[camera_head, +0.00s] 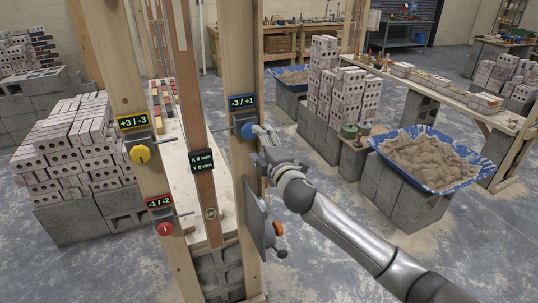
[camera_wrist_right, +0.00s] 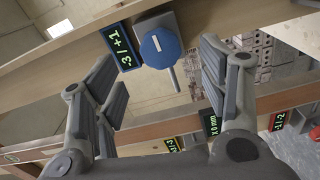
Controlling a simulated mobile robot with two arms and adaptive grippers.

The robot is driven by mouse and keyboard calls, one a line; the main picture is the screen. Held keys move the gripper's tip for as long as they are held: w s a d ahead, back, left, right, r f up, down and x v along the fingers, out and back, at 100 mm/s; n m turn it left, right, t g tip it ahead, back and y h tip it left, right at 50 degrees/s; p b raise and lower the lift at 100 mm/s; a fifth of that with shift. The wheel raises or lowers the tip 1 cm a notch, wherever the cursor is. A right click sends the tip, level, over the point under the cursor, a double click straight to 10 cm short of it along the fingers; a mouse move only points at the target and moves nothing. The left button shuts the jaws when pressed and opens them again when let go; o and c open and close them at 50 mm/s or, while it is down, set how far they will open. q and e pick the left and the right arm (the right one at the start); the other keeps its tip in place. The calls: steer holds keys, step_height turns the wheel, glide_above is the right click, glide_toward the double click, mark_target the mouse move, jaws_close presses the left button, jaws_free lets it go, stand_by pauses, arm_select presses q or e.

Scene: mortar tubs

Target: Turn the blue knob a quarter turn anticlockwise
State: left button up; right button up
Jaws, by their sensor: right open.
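The blue knob (camera_head: 248,131) is on the right wooden post, below a small display reading -3 / +1. In the wrist view the blue knob (camera_wrist_right: 168,52) has a white mark on its face and a thin grey rod sticking out of it. My right gripper (camera_head: 262,135) is at the knob from the right side in the head view. In the wrist view its open fingers (camera_wrist_right: 158,60) stand on either side of the knob, with gaps between fingers and knob. My left gripper is not in view.
A yellow knob (camera_head: 140,154) and a red knob (camera_head: 165,228) sit on the left post (camera_head: 118,75). A central display (camera_head: 202,162) reads X 0 mm, Y 0 mm. An orange knob (camera_head: 279,229) is below my right wrist. A sand-filled blue tub (camera_head: 432,153) stands right.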

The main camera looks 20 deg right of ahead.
steer(key=s, duration=0.5)
steer(key=shift+s, duration=0.4)
